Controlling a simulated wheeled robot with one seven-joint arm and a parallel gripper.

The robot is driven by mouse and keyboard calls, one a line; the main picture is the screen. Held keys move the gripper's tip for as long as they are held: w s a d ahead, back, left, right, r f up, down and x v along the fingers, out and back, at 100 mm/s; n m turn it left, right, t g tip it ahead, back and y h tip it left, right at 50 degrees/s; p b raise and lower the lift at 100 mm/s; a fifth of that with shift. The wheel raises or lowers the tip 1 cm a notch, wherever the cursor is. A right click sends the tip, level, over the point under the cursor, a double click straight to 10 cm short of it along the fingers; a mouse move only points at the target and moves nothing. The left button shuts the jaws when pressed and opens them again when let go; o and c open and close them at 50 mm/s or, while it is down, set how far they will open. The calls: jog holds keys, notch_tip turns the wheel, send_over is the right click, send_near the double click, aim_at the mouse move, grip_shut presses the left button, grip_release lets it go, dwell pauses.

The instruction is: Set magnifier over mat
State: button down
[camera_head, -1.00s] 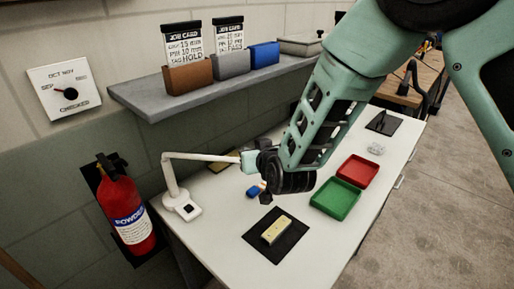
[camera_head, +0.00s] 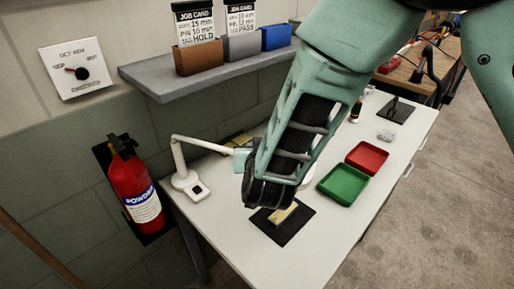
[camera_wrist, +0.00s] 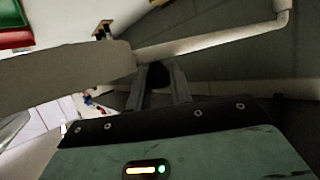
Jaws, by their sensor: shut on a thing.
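My wrist covers the mat's far edge and hides the fingers in the head view. In the wrist view my gripper (camera_wrist: 162,88) is shut on a dark part by the magnifier's pale head (camera_wrist: 65,78); the white arm (camera_wrist: 210,43) runs behind.
Green (camera_head: 343,184) and red (camera_head: 367,157) trays stand right of the mat. A grey shelf (camera_head: 175,85) with holders and job cards is on the wall above. A fire extinguisher (camera_head: 134,185) hangs at left. The table's front left is clear.

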jog(key=c, duration=1.3)
grip_release()
jog(key=shift+o, duration=0.2)
jog(key=b+v, duration=0.2)
jog(key=v, duration=1.5)
jog(key=shift+r, duration=0.15)
jog(key=shift+s, duration=0.1)
